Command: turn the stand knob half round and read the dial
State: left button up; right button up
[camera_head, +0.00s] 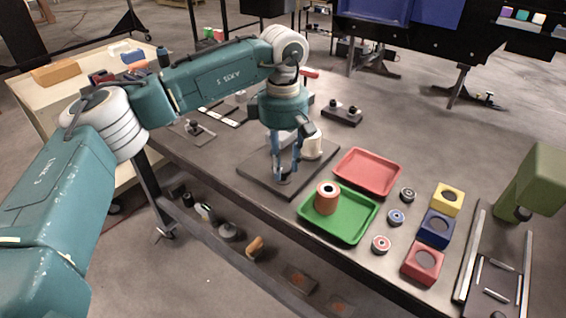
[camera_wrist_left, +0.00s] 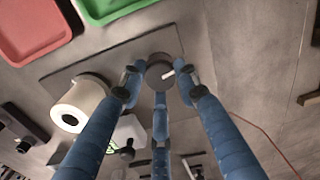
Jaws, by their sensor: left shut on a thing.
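My left gripper (camera_head: 283,175) reaches straight down onto the dark stand plate (camera_head: 310,179) near the table's front edge. In the left wrist view its blue fingers (camera_wrist_left: 160,88) are closed around a dark round knob (camera_wrist_left: 157,72) with a white mark on top pointing to the right. The knob is mostly hidden by the fingers in the head view. A cream-coloured round piece (camera_head: 312,147) stands on the same plate beside the gripper; it also shows in the left wrist view (camera_wrist_left: 80,104). I cannot make out a dial face or reading. My right gripper is not in view.
A green tray (camera_head: 353,230) holding an orange roll (camera_head: 327,198) and a red tray (camera_head: 368,171) lie right of the stand. Small round parts and yellow, blue and red blocks (camera_head: 424,263) stand farther right. The table behind the red tray is mostly clear.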

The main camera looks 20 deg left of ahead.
aim_at(283, 167)
pick_arm(q)
jog(key=shift+r+m, duration=0.1)
jog(key=shift+m, duration=0.5)
jog(key=o, duration=1.2)
jog(key=shift+c, duration=0.2)
notch_tip(283, 167, up, 12)
